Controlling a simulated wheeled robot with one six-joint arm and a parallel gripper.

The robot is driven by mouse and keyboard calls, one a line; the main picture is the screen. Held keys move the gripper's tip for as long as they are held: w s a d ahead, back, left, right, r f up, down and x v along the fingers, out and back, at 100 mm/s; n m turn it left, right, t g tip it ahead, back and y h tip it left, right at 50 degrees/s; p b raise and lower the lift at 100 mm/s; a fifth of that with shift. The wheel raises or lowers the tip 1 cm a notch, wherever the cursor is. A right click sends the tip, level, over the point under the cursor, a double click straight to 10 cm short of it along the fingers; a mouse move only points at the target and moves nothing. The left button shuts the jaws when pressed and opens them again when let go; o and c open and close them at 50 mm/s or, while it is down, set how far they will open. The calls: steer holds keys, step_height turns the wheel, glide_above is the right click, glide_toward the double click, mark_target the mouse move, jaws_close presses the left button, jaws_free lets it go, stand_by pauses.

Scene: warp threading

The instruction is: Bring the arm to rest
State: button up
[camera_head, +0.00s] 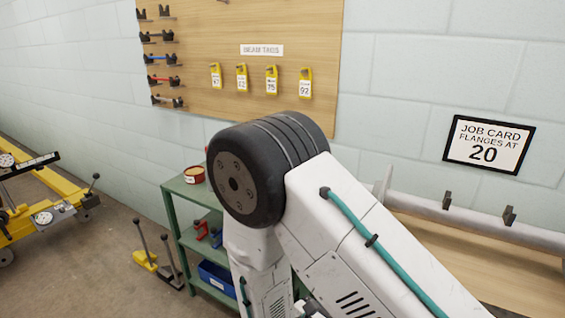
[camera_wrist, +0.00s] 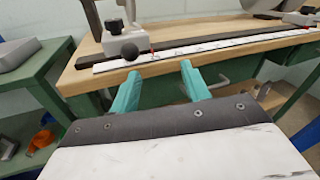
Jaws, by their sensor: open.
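My arm, white with a black joint and a teal cable, fills the middle and lower right of the head view; my gripper is hidden there. In the wrist view my gripper (camera_wrist: 160,88) shows two teal fingers spread apart with nothing between them. The fingers point toward the front edge of a wooden bench (camera_wrist: 75,88). A ruler strip (camera_wrist: 220,47) lies along the bench, with a grey clamp block with black knobs (camera_wrist: 125,45) at its left. The fingers appear close to the bench edge; I cannot tell whether they touch it.
A green shelf cart (camera_head: 180,188) stands against the wall, holding a round tin (camera_head: 194,174) and a blue bin (camera_head: 214,274). A pegboard (camera_head: 225,50) carries yellow tags. A job card (camera_head: 489,145) reads 20. Yellow equipment (camera_head: 60,210) stands at left, with open floor before it.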

steer(key=s+d+r+m+g+y, duration=0.3)
steer(key=s+r+m, duration=0.3)
steer(key=r+m, duration=0.3)
steer(key=s+d+r+m+g+y, duration=0.3)
steer(key=s+r+m+y, duration=0.3)
steer(key=r+m, duration=0.3)
steer(key=s+d+r+m+g+y, duration=0.3)
steer(key=s+r+m, duration=0.4)
steer(key=r+m, duration=0.3)
steer(key=shift+s+d+r+g+y, duration=0.3)
steer(key=shift+d+r+y, duration=0.2)
steer(key=shift+d+y, duration=0.5)
steer(key=shift+d, duration=0.15)
